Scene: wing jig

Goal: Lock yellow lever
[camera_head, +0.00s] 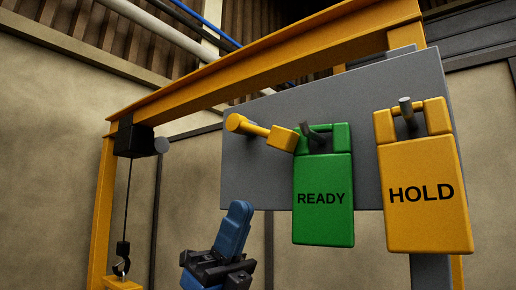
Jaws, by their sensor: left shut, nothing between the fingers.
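The yellow lever (258,129) is on the upper left of the grey panel (252,180). Its round pivot end is at the left, and its bar slants slightly down to the right to a thicker yellow end close beside the green READY tag. My left gripper (238,210) is blue and black, below the lever and a little to its left in the picture. It points up, shut and empty, apart from the lever. My right gripper is not in view.
The green READY tag (323,215) and the yellow HOLD tag (425,225) hang from pegs on the panel. An orange frame (270,60) spans above. A black box (134,140) with a cable and hook (122,262) hangs at the left.

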